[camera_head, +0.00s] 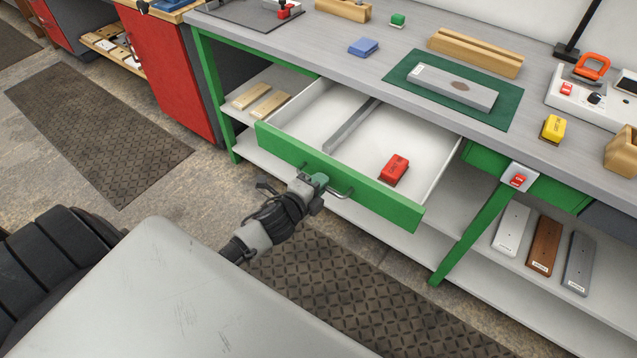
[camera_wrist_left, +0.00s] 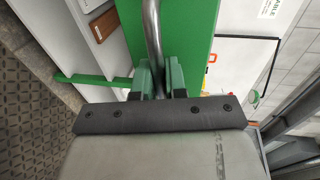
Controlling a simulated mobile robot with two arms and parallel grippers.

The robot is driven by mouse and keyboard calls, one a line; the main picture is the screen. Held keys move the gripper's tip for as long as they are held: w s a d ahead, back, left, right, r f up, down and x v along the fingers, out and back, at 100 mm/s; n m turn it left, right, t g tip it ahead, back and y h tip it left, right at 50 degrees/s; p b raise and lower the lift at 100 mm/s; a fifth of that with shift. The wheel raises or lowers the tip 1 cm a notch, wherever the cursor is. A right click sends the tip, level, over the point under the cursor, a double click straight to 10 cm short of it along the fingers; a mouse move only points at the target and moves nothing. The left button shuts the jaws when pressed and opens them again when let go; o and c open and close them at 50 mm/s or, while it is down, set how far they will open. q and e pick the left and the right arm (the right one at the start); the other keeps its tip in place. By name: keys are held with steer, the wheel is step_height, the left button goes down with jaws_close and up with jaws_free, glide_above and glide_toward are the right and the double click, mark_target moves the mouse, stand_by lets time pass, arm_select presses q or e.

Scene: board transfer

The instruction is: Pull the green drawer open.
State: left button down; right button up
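The green drawer (camera_head: 290,150) stands pulled out from under the grey workbench, its white inside showing with a divider and a red block (camera_head: 393,170) in it. A metal bar handle (camera_head: 340,192) runs along its green front. My left gripper (camera_head: 318,183) is at the handle. In the left wrist view, the gripper's green fingers (camera_wrist_left: 158,80) are on both sides of the handle bar (camera_wrist_left: 152,35), closed around it. The green drawer front also shows in the left wrist view (camera_wrist_left: 196,35). My right gripper is in neither view.
The workbench top (camera_head: 330,65) holds a green mat (camera_head: 400,78) with a grey board, a blue block (camera_head: 363,47) and a yellow block (camera_head: 553,128). Several boards lie on the lower shelf at right. A dark floor mat (camera_head: 350,295) lies before the bench.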

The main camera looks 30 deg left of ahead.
arm_select(q)
steer(key=c, duration=1.2)
jaws_free()
steer(key=v, duration=1)
steer(key=shift+s+b, duration=0.4)
steer(key=shift+b, duration=0.05)
steer(key=shift+a, duration=0.15)
steer(key=s+f+n+g+y, duration=0.1)
steer(key=s+f+n+g, duration=0.3)
steer(key=f, duration=0.9)
steer(key=s+f+n+g, duration=0.3)
steer(key=s+f+n, duration=0.15)
steer(key=f, duration=0.85)
steer(key=s+d+f+n+g, duration=0.2)
steer(key=s+f, duration=0.5)
steer(key=s, duration=0.4)
steer(key=s+d+f+n+g, duration=0.3)
steer(key=s+f+n+g, duration=0.2)
steer(key=s+f, duration=0.3)
steer(key=s+n, duration=0.1)
steer(key=s, duration=0.3)
steer(key=shift+s+d+f+g, duration=0.15)
steer(key=shift+s+f+g, duration=0.05)
steer(key=shift+f+g, duration=0.15)
